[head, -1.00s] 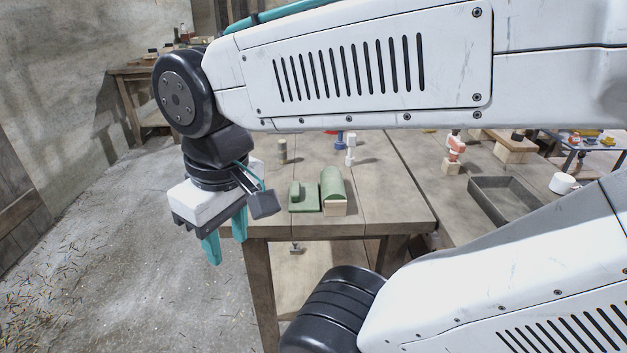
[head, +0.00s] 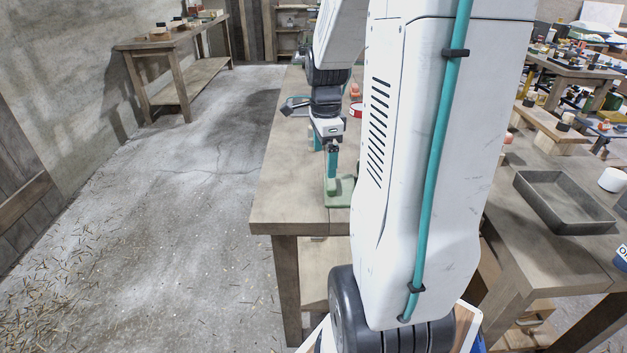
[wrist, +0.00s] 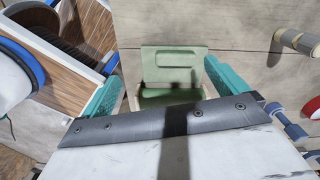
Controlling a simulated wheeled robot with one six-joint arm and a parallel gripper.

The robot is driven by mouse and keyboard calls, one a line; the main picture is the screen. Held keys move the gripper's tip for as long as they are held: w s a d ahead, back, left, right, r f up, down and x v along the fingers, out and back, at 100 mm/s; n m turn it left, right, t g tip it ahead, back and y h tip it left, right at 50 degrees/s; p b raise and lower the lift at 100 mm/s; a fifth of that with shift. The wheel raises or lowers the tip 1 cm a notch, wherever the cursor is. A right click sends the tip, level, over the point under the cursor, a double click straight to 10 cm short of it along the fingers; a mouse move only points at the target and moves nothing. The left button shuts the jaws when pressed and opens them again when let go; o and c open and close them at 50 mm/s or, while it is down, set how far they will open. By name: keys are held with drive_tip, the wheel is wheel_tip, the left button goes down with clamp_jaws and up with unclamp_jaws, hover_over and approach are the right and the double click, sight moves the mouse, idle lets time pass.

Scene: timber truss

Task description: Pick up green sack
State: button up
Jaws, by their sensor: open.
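Two green things lie near each other on the wooden table; neither is plainly a sack. One is a flat green piece with a raised oblong block (wrist: 172,61); it also shows in the head view (head: 341,191), partly behind my arm. The other is a rounded green top on a pale box-like body (wrist: 165,97), which shows low in the wrist view, partly covered by my gripper's housing. My arm hides it in the head view. My gripper (head: 325,163) is open above the table, its teal fingers (wrist: 161,70) to either side of the rounded green thing. I cannot tell whether they touch it.
The wooden table (head: 285,212) has bare top at its left front. A grey tray (head: 560,195) is on the right-hand table. The floor at left is open.

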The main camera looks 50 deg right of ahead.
sight(335, 181)
drive_tip(key=d+f+m, duration=0.1)
drive_tip(key=d, duration=0.1)
drive_tip(key=d+f+m, duration=0.1)
drive_tip(key=d+f, duration=0.1)
drive_tip(key=shift+s+m, duration=0.4)
drive_tip(key=f, duration=0.7)
drive_tip(key=shift+w+d, duration=0.2)
drive_tip(key=shift+d, duration=0.1)
drive_tip(key=c, duration=1.2)
drive_tip(key=shift+o, duration=0.2)
wheel_tip(335, 181, up, 11)
drive_tip(key=shift+f, duration=0.15)
